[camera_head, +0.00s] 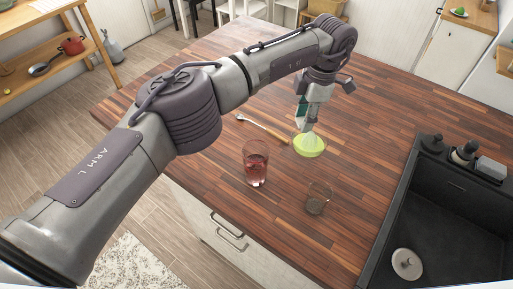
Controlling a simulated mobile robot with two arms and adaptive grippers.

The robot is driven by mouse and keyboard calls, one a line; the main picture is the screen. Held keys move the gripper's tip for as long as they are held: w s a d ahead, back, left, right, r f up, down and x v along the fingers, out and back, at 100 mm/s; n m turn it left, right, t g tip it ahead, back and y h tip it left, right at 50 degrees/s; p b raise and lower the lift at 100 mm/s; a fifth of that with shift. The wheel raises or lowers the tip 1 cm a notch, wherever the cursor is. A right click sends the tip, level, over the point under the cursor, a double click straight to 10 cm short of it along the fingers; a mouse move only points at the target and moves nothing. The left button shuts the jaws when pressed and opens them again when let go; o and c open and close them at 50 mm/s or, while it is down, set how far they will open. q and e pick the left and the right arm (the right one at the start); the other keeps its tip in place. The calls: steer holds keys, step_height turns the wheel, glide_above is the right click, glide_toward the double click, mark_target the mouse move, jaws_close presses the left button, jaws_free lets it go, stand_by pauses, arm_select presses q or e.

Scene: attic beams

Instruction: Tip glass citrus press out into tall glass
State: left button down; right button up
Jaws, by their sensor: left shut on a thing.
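The glass citrus press (311,147) is a small yellow-green dish with a paler raised middle, on or just above the wooden counter at centre right. My left gripper (308,122) comes down on it from above and is shut on it; the fingertips are small and partly hidden. The press looks about level; I cannot tell if it touches the counter. The tall glass (256,164) stands upright to the left and nearer, with reddish liquid inside. My right gripper is not in view.
A small clear glass (317,199) with something dark in the bottom stands nearer the front. A wooden-handled utensil (263,129) lies behind the tall glass. A black sink (446,225) is at the right. The counter (385,125) right of the press is clear.

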arm_select(q)
steer(key=shift+s+a+r+h+p, duration=0.1)
steer(key=shift+a+r+h+p, duration=0.35)
steer(key=shift+p, duration=0.3)
steer(key=s+a+r+t+h+p, duration=0.1)
steer(key=a+r+h+p, duration=0.3)
steer(key=a+h, duration=0.3)
steer(key=shift+s+r+p, duration=0.2)
steer(key=shift+r+p, duration=0.1)
steer(key=shift+p, duration=0.5)
steer(key=shift+a, duration=0.3)
steer(key=shift+s+f+h, duration=0.1)
steer(key=shift+f+h, duration=0.15)
